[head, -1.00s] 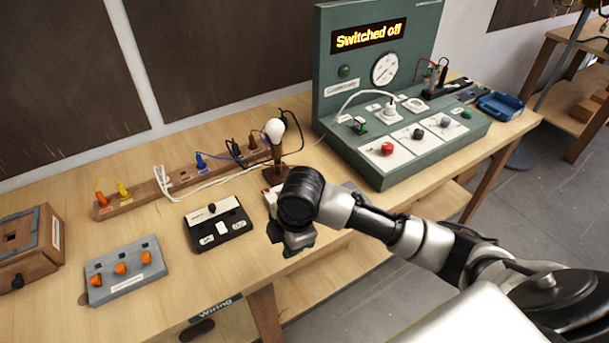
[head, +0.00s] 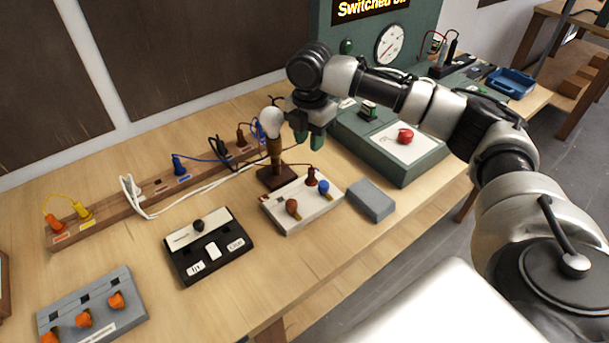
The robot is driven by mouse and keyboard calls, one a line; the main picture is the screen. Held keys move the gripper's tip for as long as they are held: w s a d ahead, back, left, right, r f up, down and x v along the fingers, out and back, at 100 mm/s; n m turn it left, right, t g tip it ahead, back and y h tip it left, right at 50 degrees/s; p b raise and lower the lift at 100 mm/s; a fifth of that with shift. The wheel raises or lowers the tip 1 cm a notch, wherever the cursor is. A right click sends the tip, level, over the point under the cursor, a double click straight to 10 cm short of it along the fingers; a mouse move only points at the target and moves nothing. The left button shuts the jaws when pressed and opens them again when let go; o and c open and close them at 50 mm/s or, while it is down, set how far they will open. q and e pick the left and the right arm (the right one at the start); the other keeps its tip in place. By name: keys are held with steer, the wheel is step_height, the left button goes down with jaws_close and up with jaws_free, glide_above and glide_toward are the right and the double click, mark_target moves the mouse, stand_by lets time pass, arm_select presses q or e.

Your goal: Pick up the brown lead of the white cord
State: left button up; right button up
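The white cord (head: 190,198) runs right from its white plug (head: 130,186) in the wooden socket strip, passing behind the lamp (head: 274,150). I cannot clearly trace its far end. A thin red-brown wire (head: 293,165) runs between the lamp area and the white terminal block (head: 298,218); I cannot tell whether it is the cord's brown lead. The block has a brown knob (head: 292,207) and a blue knob (head: 324,187). My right gripper (head: 308,140) points down above and behind the block, right of the bulb. Its fingers look apart, with nothing visible between them. My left gripper is out of view.
The wooden strip (head: 163,187) carries several coloured plugs. A black-and-white switch box (head: 207,246) and a grey block with orange knobs (head: 92,305) stand in front. A plain grey block (head: 371,199) lies right of the terminal block. The green test panel (head: 425,160) is at right.

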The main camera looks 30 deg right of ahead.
mark_target(312, 169)
steer(key=f, duration=0.3)
steer(key=shift+s+f, duration=0.25)
steer(key=shift+s, duration=0.15)
steer(key=shift+w+f, duration=0.1)
steer(key=shift+f, duration=0.55)
step_height(312, 169, down, 4)
steer(key=shift+d+r+p, duration=0.1)
steer(key=shift+r+p, duration=0.15)
steer(key=shift+p, duration=0.4)
steer(key=shift+f, duration=0.5)
jaws_close()
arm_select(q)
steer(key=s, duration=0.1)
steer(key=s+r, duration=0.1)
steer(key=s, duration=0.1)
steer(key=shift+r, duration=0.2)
